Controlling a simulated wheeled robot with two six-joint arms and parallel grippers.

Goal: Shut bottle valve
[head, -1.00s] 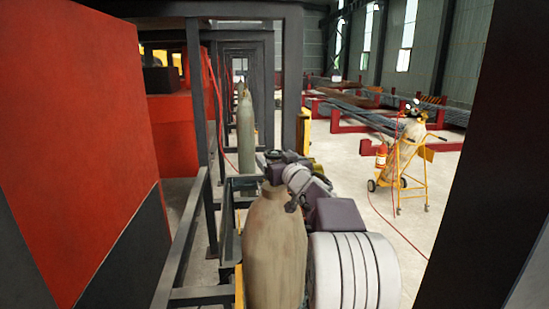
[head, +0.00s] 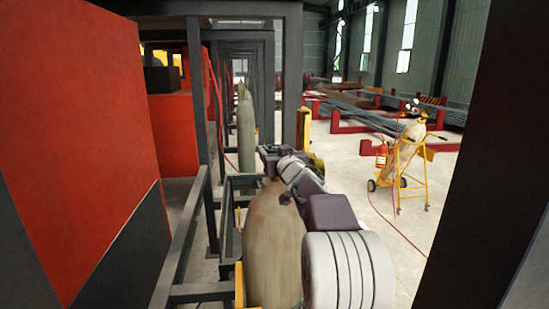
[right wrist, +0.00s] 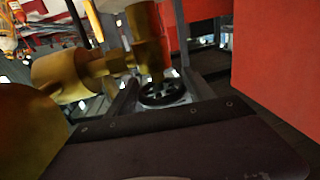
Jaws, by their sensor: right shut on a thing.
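The tan gas bottle (head: 273,250) stands upright in the lower middle of the head view. My right gripper (head: 272,158) is at its top and hides most of the valve there. In the right wrist view the brass valve body (right wrist: 148,40) and a brass fitting (right wrist: 62,78) show close up. The black round handwheel (right wrist: 162,97) sits just past the dark gripper body, between the fingers. My right gripper is shut on the handwheel; the exact contact is hard to see. My left gripper is not in view.
A dark metal frame (head: 186,238) and a red panel (head: 80,130) stand close on the left. A second bottle (head: 246,135) stands farther back. A yellow trolley (head: 404,170) with a bottle is on the right, on open floor.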

